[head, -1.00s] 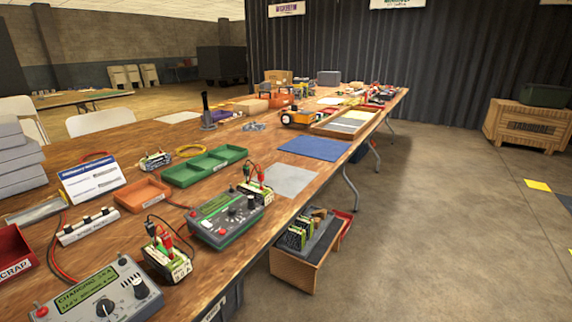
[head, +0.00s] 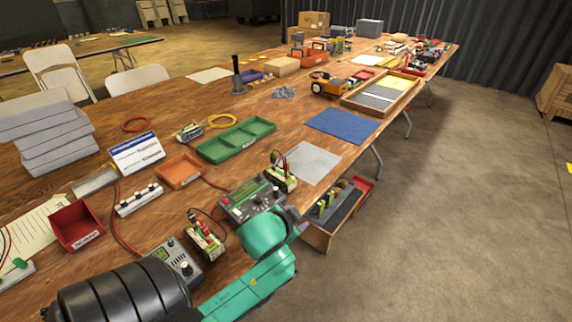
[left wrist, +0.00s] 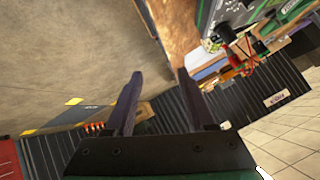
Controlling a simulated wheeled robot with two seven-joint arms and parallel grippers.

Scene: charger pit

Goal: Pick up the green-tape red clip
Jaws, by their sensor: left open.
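Two battery packs with red and black clips on top stand along the table's right side, a nearer pack (head: 207,240) and a farther pack (head: 282,178). Green tape on a clip is too small to make out. A red clip (left wrist: 229,48) with wires shows at upper right in the left wrist view, beside a grey charger (left wrist: 226,12). My right gripper is out of view.
A second charger (head: 183,262) sits nearer me, partly behind my arm. A red scrap bin (head: 75,227), an orange tray (head: 180,172) and a green tray (head: 236,140) stand on the table (head: 130,235). A crate (head: 318,236) stands below the table's right edge.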

